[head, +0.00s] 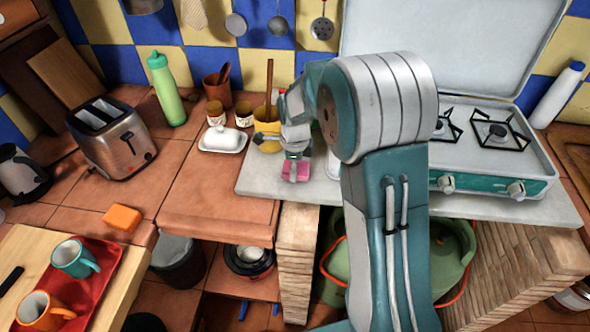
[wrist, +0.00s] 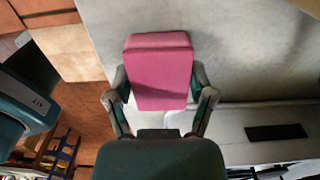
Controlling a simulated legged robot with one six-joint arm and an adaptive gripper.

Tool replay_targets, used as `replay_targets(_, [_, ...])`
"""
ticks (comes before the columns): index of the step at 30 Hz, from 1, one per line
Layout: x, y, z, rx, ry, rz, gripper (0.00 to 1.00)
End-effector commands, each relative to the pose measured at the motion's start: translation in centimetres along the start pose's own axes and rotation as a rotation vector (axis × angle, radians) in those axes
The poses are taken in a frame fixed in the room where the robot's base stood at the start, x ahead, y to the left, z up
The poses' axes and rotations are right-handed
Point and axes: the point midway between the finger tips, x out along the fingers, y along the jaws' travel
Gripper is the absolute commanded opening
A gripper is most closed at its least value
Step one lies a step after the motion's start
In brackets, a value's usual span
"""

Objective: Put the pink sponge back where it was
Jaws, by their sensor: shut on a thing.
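The pink sponge (wrist: 160,70) is between the two fingers of my gripper (wrist: 160,96) in the wrist view, with a finger against each side. In the head view the sponge (head: 296,170) shows below my gripper (head: 297,156), over the light grey slab (head: 262,184) near its front edge. My gripper is shut on it. I cannot tell whether the sponge touches the slab. My arm hides part of the slab and stove.
A green-and-white stove (head: 490,180) stands to the right. A yellow pot (head: 268,128), a butter dish (head: 223,139), a toaster (head: 110,135) and an orange sponge (head: 122,217) stand to the left. Tiled counter in front of the butter dish is clear.

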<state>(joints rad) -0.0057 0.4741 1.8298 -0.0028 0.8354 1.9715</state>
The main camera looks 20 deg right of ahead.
Motion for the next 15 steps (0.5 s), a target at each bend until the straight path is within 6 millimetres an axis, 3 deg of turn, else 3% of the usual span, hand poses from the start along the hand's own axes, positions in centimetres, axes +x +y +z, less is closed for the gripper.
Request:
replay_targets(2, [0.88,0.03,-0.03,0.000,0.001,0.001,0.32])
replay_targets(11, [1.08,0.02,-0.04,0.000,0.000,0.000,0.32])
replay_targets(12, [1.15,0.02,-0.05,0.000,0.000,0.000,0.74])
replay_targets(14, [1.12,0.02,-0.04,0.000,0.000,0.000,1.00])
replay_targets(15, [1.11,0.02,-0.04,0.000,0.000,0.000,1.00])
